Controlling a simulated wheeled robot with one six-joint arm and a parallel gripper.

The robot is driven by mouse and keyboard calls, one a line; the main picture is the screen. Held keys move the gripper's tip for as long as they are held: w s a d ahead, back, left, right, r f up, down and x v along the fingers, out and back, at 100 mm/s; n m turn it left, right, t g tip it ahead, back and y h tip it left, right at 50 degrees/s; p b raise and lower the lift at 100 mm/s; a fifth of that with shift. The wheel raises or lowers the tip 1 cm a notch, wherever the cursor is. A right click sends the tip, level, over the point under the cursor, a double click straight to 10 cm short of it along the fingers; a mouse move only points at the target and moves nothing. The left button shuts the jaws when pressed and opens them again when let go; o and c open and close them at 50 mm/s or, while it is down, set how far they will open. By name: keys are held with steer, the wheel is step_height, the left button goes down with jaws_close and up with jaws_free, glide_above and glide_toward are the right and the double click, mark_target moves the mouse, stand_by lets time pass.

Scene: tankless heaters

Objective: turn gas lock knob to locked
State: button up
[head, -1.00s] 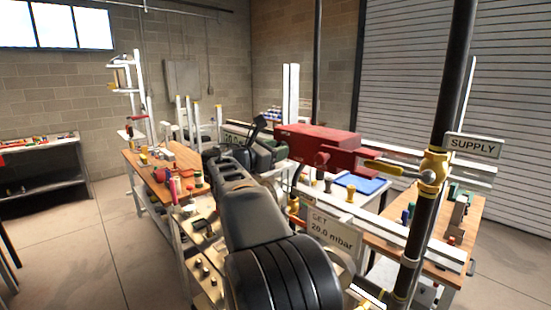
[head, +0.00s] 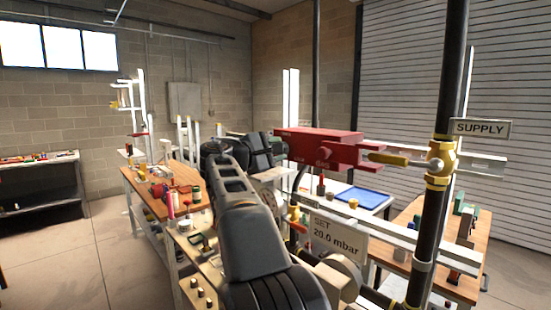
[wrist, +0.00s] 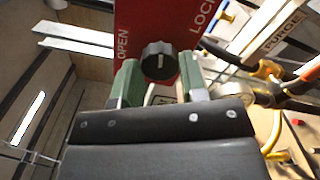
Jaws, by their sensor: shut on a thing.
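The gas lock knob (wrist: 158,62) is a small black round knob with a pale mark. It sits on a red panel (wrist: 140,18) lettered OPEN on the left and LOCK… on the right, the rest cut off. I cannot tell which word the mark points to. My gripper (wrist: 160,78) has green fingers on either side of the knob and is shut on it. In the head view, my gripper (head: 268,150) is at the left end of the red box (head: 335,146); the knob and fingertips are hidden there.
A yellow lever (head: 388,158) and brass valve (head: 440,160) on a black pipe stand right of the red box, by a SUPPLY sign (head: 480,128). A "SET 20.0 mbar" sign (head: 338,238) is below. Wooden benches with small items stand around. Open floor (head: 105,250) lies at left.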

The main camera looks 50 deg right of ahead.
steer(key=shift+m+b, duration=0.55)
steer(key=shift+m, duration=0.45)
steer(key=o, duration=0.9)
steer(key=a, duration=0.4)
steer(key=a+b, duration=0.1)
steer(key=a, duration=0.4)
steer(key=w+a, duration=0.1)
steer(key=a, duration=0.3)
steer(key=shift+a+b, duration=0.3)
steer(key=shift+a, duration=0.1)
